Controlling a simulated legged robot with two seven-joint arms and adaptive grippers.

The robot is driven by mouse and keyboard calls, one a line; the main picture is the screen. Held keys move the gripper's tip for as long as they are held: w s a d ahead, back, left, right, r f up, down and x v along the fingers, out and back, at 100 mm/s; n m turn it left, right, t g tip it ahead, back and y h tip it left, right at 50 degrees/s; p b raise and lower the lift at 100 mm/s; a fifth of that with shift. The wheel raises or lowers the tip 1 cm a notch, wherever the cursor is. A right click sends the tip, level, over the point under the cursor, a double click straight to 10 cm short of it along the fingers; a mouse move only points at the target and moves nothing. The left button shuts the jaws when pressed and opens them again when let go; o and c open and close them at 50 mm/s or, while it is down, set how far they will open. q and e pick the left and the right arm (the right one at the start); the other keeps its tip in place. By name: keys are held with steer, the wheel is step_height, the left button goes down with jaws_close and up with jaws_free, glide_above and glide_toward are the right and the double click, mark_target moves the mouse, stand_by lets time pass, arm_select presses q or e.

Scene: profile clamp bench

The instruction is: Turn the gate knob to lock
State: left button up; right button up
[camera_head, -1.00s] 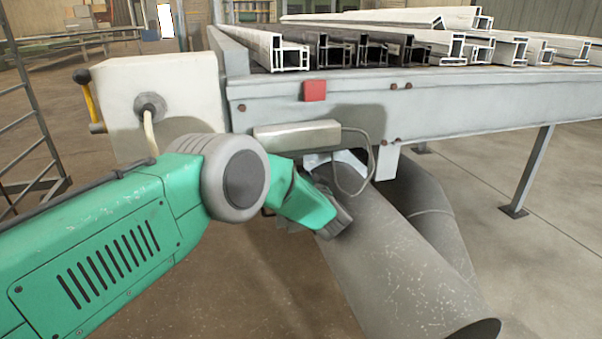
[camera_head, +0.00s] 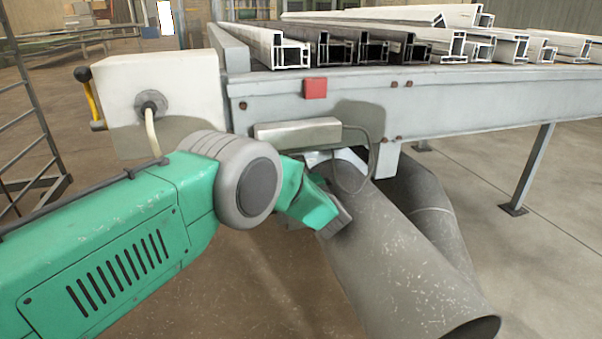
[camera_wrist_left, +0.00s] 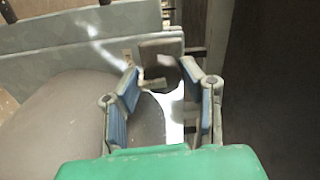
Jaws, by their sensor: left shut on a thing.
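My left arm comes in from the left in the head view, and its green wrist (camera_head: 305,203) is beside the grey duct pipe under the bench. The fingertips cannot be made out there. In the left wrist view, my left gripper (camera_wrist_left: 158,74) has its two blue-padded fingers around a small beige piece (camera_wrist_left: 152,84), which appears to be the gate knob. The knob is mostly hidden and blurred, so its turn angle cannot be told. A pale gate collar (camera_head: 345,158) shows at the top of the pipe in the head view. My right gripper is not in view.
The grey duct pipe (camera_head: 400,265) slopes down to the right beside the wrist. The bench's front rail (camera_head: 460,105) is above it, with a small box and cable (camera_head: 298,130). Profiles (camera_head: 290,52) lie on top. A white box (camera_head: 165,90) stands at left. Floor is open below.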

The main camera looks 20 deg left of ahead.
arm_select(q)
steer(key=shift+d+f+m, duration=0.25)
steer(key=shift+f+m, duration=0.05)
steer(key=shift+m, duration=0.4)
steer(key=shift+s+f, duration=0.1)
steer(key=o, duration=1.1)
steer(key=shift+o, duration=0.2)
steer(key=shift+d+r, duration=0.1)
steer(key=shift+r, duration=0.1)
steer(key=v, duration=1.1)
steer(key=shift+s+d+f, duration=0.1)
steer(key=shift+s+d, duration=0.15)
steer(key=shift+d, duration=0.05)
steer(key=shift+f, duration=0.1)
